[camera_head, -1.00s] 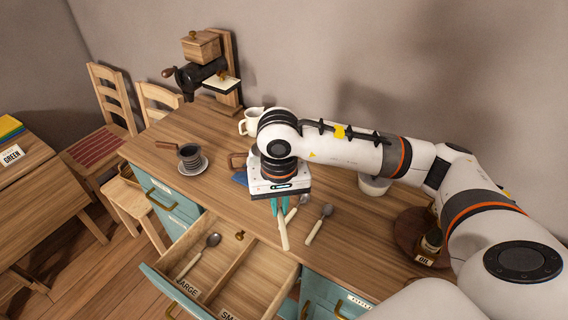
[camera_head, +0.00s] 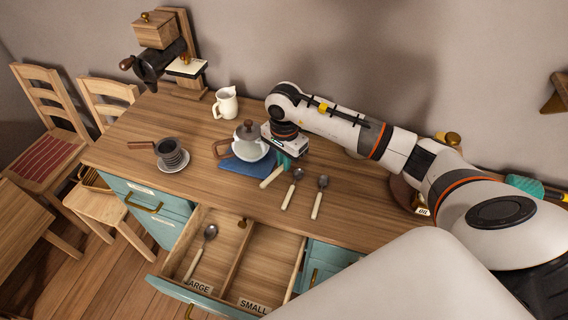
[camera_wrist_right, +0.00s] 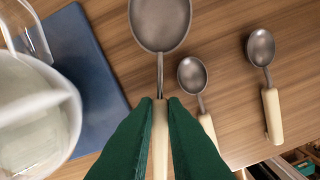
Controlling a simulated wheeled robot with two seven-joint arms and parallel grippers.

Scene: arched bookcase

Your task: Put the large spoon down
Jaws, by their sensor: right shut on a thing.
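My right gripper (camera_head: 284,160) is shut on the large spoon. In the right wrist view its green fingers (camera_wrist_right: 160,108) pinch the cream handle, and the grey bowl (camera_wrist_right: 160,22) points away from them. In the head view the spoon's cream handle (camera_head: 272,177) shows below the fingers, over the counter; I cannot tell whether it touches the wood. Two other spoons (camera_head: 292,188) (camera_head: 320,197) lie on the counter to its right; both also show in the wrist view (camera_wrist_right: 193,75) (camera_wrist_right: 263,50). My left gripper is not in view.
The open drawer (camera_head: 238,255) has LARGE and SMALL compartments; a spoon (camera_head: 201,250) lies in LARGE. A glass pot (camera_head: 247,148) on a blue mat (camera_head: 240,177) is close beside my gripper. A cup on a saucer (camera_head: 174,164) and white jug (camera_head: 226,103) stand farther left.

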